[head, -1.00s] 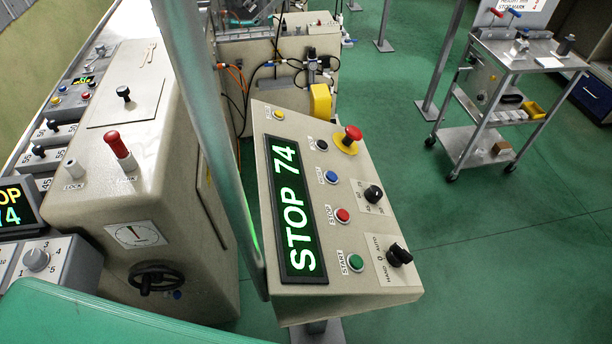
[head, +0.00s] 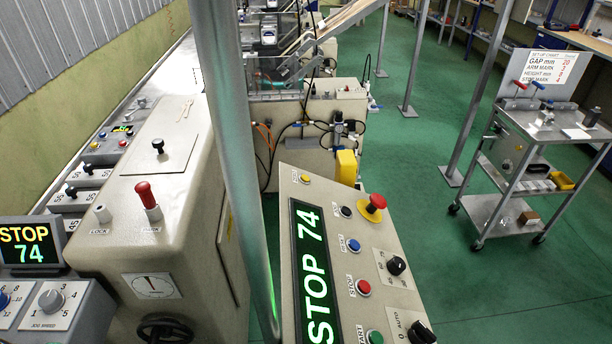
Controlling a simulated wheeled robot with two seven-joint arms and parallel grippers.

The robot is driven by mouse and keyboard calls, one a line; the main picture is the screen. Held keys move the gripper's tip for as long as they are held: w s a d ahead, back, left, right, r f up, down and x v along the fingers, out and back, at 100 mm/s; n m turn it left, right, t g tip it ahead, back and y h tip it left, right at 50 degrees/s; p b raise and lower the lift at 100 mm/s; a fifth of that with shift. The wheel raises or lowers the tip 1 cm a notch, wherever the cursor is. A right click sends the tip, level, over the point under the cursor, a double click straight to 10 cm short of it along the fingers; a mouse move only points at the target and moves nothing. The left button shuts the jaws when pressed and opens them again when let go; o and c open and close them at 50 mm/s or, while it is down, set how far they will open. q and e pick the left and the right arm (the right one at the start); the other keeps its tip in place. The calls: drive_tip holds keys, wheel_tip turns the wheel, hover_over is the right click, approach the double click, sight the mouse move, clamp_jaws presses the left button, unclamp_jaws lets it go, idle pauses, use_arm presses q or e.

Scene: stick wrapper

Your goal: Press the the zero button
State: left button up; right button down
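A slanted beige control panel (head: 388,304) stands at the lower middle of the head view, cut off by the bottom edge. It carries a lit display (head: 314,262) reading STOP 74. Beside the display are a yellow button (head: 306,179), a black button (head: 346,212), a blue button (head: 354,245), a red button (head: 363,287) and a green button (head: 375,338). The small labels by the yellow, black and blue buttons are too blurred to read, so I cannot tell which is zero. Neither of my grippers is in view.
A red mushroom button (head: 376,203) and a black selector knob (head: 396,265) are on the panel's right side. A grey post (head: 234,150) rises close to its left. A beige machine (head: 190,210) stands further left. A metal trolley (head: 500,205) stands right, with clear green floor between.

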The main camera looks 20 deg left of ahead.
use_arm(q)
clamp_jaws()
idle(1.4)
